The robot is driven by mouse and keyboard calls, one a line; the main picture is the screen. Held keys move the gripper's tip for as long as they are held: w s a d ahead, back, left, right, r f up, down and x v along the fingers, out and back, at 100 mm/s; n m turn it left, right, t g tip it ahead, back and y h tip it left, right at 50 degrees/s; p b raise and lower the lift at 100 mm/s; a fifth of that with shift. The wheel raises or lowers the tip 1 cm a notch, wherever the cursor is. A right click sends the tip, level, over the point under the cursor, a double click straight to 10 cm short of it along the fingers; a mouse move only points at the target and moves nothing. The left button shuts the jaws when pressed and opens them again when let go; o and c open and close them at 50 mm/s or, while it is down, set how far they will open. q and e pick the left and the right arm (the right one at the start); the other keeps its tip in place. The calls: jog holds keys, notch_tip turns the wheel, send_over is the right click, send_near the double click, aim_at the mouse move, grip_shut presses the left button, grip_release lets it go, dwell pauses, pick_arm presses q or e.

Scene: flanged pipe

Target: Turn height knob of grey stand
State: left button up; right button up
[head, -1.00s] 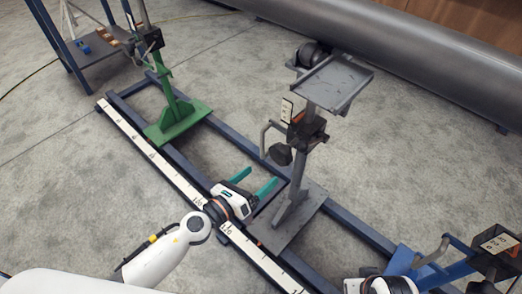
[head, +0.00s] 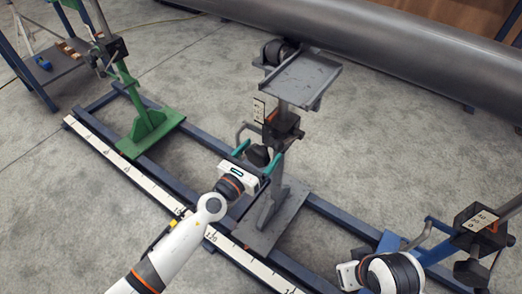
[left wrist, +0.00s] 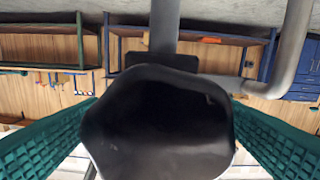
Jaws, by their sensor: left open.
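The grey stand (head: 302,78) rises at the centre of the head view, with a flat top plate and a foot plate on the rail frame. Its black height knob (head: 257,156) sits low on the column, below an orange-marked dark clamp block (head: 281,128). My left gripper (head: 259,153) is open, its teal fingers on either side of the knob.
A bent grey crank handle (head: 238,134) sticks out left of the column, close to my left fingers. The green stand (head: 151,122) is at the left and the blue stand (head: 440,250) at the lower right. A large grey pipe (head: 400,50) lies behind.

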pick_arm(q)
jog(key=shift+w+d, duration=0.35)
jog(key=shift+w, duration=0.1)
jog(key=c, duration=1)
jog(key=shift+n, duration=0.4)
